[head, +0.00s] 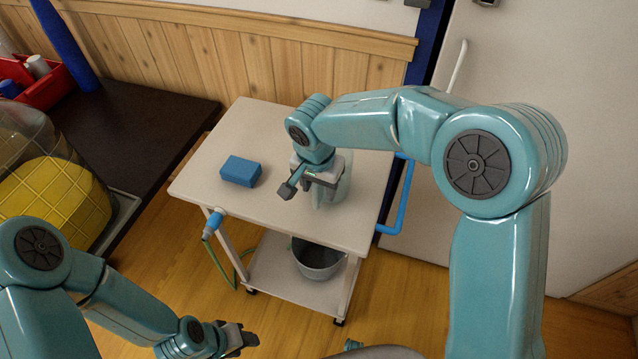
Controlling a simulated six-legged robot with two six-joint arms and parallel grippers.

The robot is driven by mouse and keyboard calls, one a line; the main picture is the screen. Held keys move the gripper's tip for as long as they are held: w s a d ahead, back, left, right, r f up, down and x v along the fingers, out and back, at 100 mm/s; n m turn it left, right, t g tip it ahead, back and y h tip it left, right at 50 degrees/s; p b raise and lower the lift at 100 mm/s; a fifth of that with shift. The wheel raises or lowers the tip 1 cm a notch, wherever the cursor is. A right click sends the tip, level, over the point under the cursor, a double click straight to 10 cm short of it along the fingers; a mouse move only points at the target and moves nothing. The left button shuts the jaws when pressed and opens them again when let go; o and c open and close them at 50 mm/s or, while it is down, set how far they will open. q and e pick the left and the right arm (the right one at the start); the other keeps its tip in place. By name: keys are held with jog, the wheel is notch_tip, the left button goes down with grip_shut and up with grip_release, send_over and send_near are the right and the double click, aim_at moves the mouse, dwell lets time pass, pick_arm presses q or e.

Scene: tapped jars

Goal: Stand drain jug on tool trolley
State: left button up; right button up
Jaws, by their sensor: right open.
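The tool trolley (235,135) is a pale two-level cart in the middle of the head view. A clear, see-through vessel, which looks like the drain jug (343,190), stands upright on the right part of its top. My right gripper (312,188) is open, right at the jug, and hides much of it. I cannot tell whether the fingers touch it. My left gripper (243,340) is low at the bottom of the view, apart from the trolley. Its jaw gap does not show clearly.
A blue block (240,171) lies on the trolley top. A blue fitting (214,221) with a green hose is at its front left corner. A metal bucket (318,262) is on the lower shelf. A large jar of yellow contents (55,195) stands at the dark bench (140,130).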

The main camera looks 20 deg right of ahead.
notch_tip(320, 180, up, 16)
jog(key=s+a, duration=0.1)
jog(key=shift+s+p, duration=0.35)
jog(key=shift+s, duration=0.05)
jog(key=shift+s+a, duration=0.1)
